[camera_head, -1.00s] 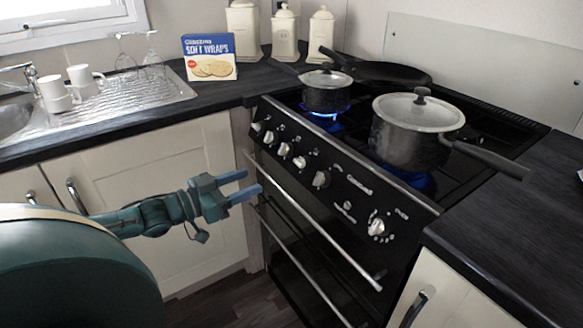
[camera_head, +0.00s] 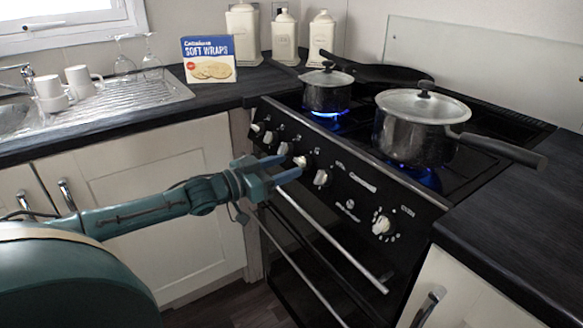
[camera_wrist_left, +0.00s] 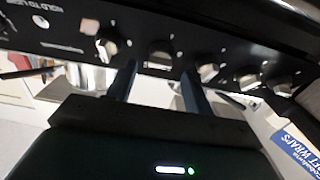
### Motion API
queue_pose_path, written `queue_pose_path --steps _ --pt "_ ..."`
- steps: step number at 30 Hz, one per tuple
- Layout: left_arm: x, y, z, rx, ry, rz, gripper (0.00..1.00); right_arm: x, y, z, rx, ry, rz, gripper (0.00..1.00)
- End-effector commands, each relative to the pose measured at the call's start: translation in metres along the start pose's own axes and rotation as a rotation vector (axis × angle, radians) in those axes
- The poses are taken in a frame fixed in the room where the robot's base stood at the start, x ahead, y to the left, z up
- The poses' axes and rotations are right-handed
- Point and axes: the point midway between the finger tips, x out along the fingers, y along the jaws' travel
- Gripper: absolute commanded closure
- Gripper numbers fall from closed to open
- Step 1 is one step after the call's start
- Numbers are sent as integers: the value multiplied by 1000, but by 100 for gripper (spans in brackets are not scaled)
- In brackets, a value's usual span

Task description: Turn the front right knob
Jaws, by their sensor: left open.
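A row of silver knobs runs along the black front panel of the cooker (camera_head: 340,190). My left gripper (camera_head: 291,168) is open and empty in front of this row. In the left wrist view one knob (camera_wrist_left: 159,57) sits between and just beyond the two fingers (camera_wrist_left: 160,78); contact is not visible. To its left in that view is another knob (camera_wrist_left: 107,42), which shows in the head view as the right end of the close row (camera_head: 322,177). A separate knob (camera_head: 382,225) sits farther right on the panel. I cannot tell which is labelled front right.
A small lidded pot (camera_head: 327,92) and a large lidded pan (camera_head: 415,130) stand over blue flames. The pan's handle (camera_head: 500,150) reaches over the right worktop (camera_head: 510,220). Oven rails (camera_head: 330,240) lie below the knobs. A wraps box (camera_head: 208,60) stands on the left worktop.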

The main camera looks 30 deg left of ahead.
Motion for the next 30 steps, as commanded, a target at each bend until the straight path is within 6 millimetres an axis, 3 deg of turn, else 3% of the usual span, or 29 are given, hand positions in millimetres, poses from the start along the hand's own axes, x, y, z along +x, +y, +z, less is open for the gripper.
queue_pose_path --steps 9,21,30 --pt "23 0 0 -1 1 -1 49 3 -4 4 -8 -5 -11 64" --pt "26 0 0 0 0 0 49 4 -3 2 -11 0 -10 64" --pt "26 0 0 0 0 0 74 4 -1 2 -13 1 -7 64"
